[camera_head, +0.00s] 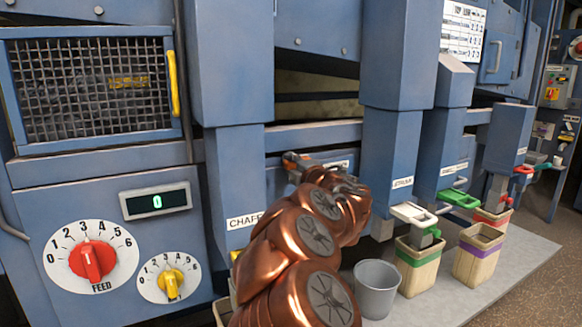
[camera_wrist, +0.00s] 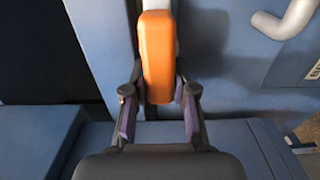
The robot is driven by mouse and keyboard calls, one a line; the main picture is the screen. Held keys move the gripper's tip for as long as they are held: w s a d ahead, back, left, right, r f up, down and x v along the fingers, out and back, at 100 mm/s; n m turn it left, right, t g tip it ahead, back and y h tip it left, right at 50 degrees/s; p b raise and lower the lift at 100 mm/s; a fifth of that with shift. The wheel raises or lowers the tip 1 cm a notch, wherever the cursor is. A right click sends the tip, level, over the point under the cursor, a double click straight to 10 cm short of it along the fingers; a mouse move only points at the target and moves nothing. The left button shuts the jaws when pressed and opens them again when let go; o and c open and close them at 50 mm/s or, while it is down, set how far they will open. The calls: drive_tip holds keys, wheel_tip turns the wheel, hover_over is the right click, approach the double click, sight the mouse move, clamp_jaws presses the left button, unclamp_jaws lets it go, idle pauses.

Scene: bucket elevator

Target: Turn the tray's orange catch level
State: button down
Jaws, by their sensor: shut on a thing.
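The orange catch (camera_wrist: 158,50) is a rounded bar that runs up and down the picture in the wrist view, against a blue panel. My gripper (camera_wrist: 159,90) is shut on its lower end, with one finger on each side. In the head view my gripper (camera_head: 300,167) is at the blue machine front, behind my copper arm.
A pale grey handle (camera_wrist: 288,22) is on the panel at the right in the wrist view. A grey bucket (camera_head: 376,288) and crates with green (camera_head: 419,262) and purple (camera_head: 479,252) bands stand below the spouts. A control panel with dials (camera_head: 93,259) is at left.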

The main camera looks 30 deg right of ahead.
idle(0.3)
drive_tip(key=c, duration=0.9)
unclamp_jaws()
drive_tip(key=shift+s, duration=0.1)
drive_tip(key=s, duration=0.8)
drive_tip(key=s+a, duration=0.1)
drive_tip(key=s, duration=0.2)
drive_tip(key=shift+s, duration=0.4)
